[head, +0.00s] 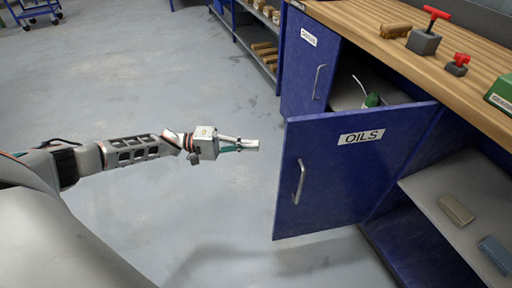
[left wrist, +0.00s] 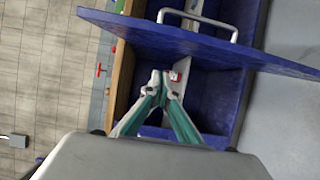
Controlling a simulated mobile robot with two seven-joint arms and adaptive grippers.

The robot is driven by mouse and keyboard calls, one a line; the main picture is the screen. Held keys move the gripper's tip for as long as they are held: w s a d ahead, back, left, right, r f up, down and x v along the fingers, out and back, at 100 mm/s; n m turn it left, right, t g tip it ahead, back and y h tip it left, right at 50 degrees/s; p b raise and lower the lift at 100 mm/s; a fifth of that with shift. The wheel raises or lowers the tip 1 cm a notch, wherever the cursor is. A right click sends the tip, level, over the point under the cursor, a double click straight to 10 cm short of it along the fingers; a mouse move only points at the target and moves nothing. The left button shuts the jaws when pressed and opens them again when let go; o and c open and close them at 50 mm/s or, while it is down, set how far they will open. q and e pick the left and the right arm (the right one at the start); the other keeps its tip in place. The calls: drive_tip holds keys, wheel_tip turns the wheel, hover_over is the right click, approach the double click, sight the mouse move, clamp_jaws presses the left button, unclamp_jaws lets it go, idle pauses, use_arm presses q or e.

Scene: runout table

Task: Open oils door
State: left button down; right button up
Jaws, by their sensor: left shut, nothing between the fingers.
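The blue oils door (head: 340,190), labelled OILS, stands swung out from the cabinet, with its hinge side at the right. Its silver handle (head: 299,182) is on the left part of its front face. A green-capped bottle (head: 371,100) shows in the cabinet behind the door's top edge. My left gripper (head: 252,145) is shut and empty, in the air left of the door and apart from the handle in the head view. In the left wrist view its fingertips (left wrist: 162,80) are together, and the door (left wrist: 220,42) with its handle (left wrist: 198,20) crosses the top. My right gripper is not in view.
A wooden worktop (head: 420,50) runs above the cabinets, with red-handled tools on it. Another blue door (head: 309,75) with a handle stands behind the oils door. An open shelf (head: 450,180) with two blocks is at the right.

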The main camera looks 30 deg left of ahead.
use_arm(q)
drive_tip(key=d, duration=0.9)
drive_tip(key=shift+w+d, duration=0.2)
drive_tip(key=shift+d, duration=0.05)
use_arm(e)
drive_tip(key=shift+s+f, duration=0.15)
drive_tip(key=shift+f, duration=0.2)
